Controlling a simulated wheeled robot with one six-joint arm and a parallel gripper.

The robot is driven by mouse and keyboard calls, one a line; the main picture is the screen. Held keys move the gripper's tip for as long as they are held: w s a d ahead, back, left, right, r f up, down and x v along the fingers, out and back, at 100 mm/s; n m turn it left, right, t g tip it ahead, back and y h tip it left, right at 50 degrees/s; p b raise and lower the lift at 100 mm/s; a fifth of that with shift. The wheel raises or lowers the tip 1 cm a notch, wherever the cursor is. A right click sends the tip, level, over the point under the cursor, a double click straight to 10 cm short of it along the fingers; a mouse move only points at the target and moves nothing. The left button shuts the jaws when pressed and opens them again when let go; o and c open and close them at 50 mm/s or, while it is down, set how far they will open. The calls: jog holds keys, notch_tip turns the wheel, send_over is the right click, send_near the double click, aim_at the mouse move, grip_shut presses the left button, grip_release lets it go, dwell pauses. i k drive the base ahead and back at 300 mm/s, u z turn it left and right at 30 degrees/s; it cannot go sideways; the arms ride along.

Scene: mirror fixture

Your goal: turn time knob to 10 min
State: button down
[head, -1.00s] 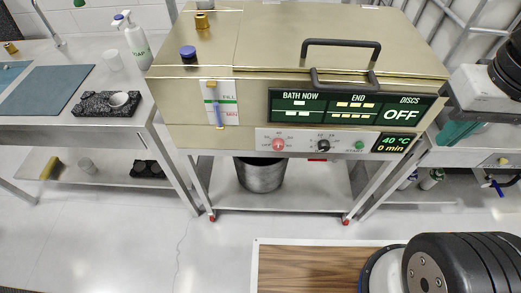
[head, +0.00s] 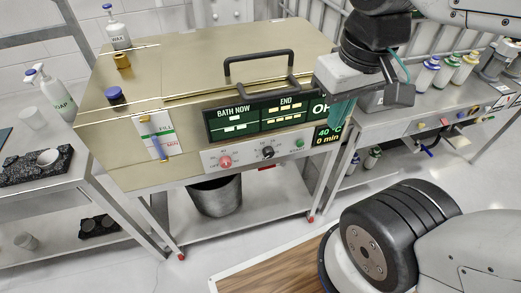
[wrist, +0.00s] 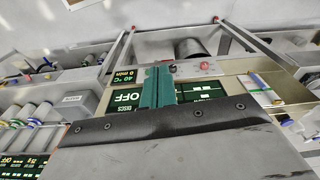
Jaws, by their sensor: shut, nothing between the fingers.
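The time knob (head: 267,152) is a small black dial on the pale control strip of the brass-coloured bath machine (head: 180,75). It sits between the red knob (head: 225,162) and the green START button (head: 299,143). The display (head: 327,135) reads 40 °C and 0 min. My gripper (head: 342,110) has green fingers and hangs in front of the machine's right end, above and right of the time knob, apart from it.
A black handle (head: 260,68) stands on the lid. A side bench (head: 400,122) with bottles lies to the right, and another bench with a soap bottle (head: 50,93) to the left. A metal bucket (head: 215,197) sits on the shelf below.

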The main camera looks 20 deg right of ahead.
aim_at(268, 151)
jog(key=z, duration=1.65)
jog(key=k, duration=1.3)
jog(key=u, duration=1.95)
jog(key=i, duration=0.5)
jog(key=z, duration=0.1)
